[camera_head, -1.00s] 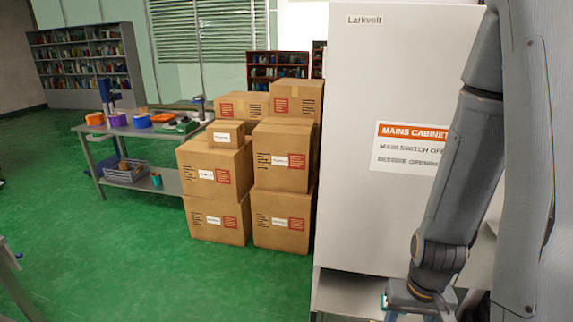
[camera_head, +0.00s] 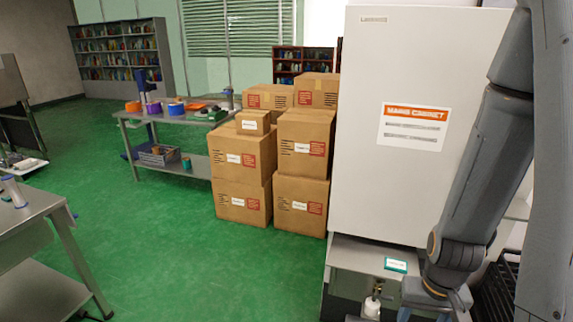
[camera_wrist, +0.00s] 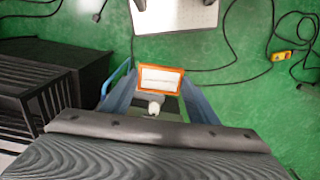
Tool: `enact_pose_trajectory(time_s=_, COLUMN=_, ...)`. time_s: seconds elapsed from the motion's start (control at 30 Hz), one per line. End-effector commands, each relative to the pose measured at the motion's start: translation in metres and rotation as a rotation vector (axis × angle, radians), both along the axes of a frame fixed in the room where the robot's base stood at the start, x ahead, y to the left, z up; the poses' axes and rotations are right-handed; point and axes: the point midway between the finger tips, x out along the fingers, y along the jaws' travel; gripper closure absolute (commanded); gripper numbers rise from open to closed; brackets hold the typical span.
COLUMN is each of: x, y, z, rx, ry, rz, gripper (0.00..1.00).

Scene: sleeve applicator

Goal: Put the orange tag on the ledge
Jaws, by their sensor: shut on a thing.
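The orange tag (camera_wrist: 160,80), a small frame with a white face, sits between the blue fingers of my gripper (camera_wrist: 160,92) in the wrist view. The gripper is shut on it, above the green floor. I cannot tell which surface is the ledge.
A white cabinet (camera_head: 400,180) stands on a grey stand (camera_head: 355,255) bearing a green-edged label (camera_head: 396,265). Cartons (camera_head: 240,165) are stacked left of it. A grey bench (camera_head: 30,220) is at left. Green floor (camera_head: 160,230) between is clear. Cables (camera_wrist: 250,60) lie on the floor.

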Motion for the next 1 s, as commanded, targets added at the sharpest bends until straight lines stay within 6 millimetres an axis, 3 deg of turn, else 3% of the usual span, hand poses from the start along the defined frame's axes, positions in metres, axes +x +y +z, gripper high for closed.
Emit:
enact_pose_trajectory(time_s=0.37, x=0.065, y=0.02, z=-0.021, rx=0.0, ry=0.0, rz=0.078, gripper=0.68)
enact_pose_trajectory(time_s=0.73, x=0.159, y=0.083, z=-0.05, rx=-0.001, ry=-0.001, rz=0.214, gripper=0.68)
enact_pose_trajectory(time_s=1.0, x=0.18, y=0.103, z=-0.056, rx=-0.001, ry=0.0, rz=0.245, gripper=0.68)
